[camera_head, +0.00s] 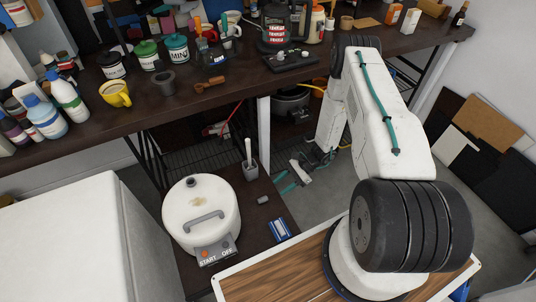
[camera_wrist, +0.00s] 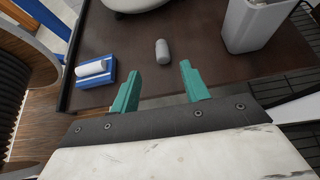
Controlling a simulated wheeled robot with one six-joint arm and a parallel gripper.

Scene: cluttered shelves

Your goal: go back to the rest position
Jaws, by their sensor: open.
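My gripper (camera_head: 284,181) is low, just off the right edge of the dark lower shelf board in the head view. Its two teal fingers are apart with nothing between them. In the wrist view, my gripper (camera_wrist: 159,80) points over the same board. A small grey cylinder (camera_wrist: 162,52) lies on the board beyond the fingertips, apart from them. It also shows in the head view (camera_head: 262,199). My white arm reaches down from the upper right of the head view.
A blue block with a white roll (camera_wrist: 94,70) and a grey container (camera_wrist: 254,26) flank the fingers. A white cooker (camera_head: 200,215) stands left. The cluttered upper tabletop (camera_head: 215,98) overhangs behind. A white cabinet (camera_head: 70,245) fills the lower left. Bare floor shows right of my gripper.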

